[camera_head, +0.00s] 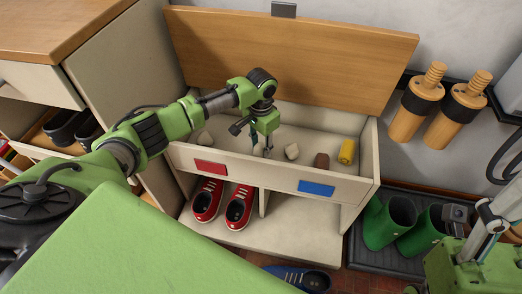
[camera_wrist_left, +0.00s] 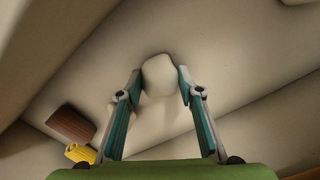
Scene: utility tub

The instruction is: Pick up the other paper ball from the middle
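A pale paper ball (camera_wrist_left: 159,76) lies between the fingertips of my left gripper (camera_wrist_left: 160,73) in the left wrist view. The fingers are spread on either side of it, with thin gaps at most. In the head view my left gripper (camera_head: 268,153) points down into the open bench compartment, and it hides what is at its tips. Another pale ball (camera_head: 292,151) lies just right of the gripper. A pale lump (camera_wrist_left: 118,110) shows partly behind the left finger in the wrist view. A further pale lump (camera_head: 205,139) lies at the compartment's left end. My right gripper is not clearly in view.
A brown block (camera_head: 321,160) and a yellow roll (camera_head: 347,151) lie at the compartment's right. The compartment's front wall (camera_head: 255,174) and the raised wooden lid (camera_head: 290,60) bound the space. Red shoes (camera_head: 222,203) stand below, green boots (camera_head: 400,222) at right.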

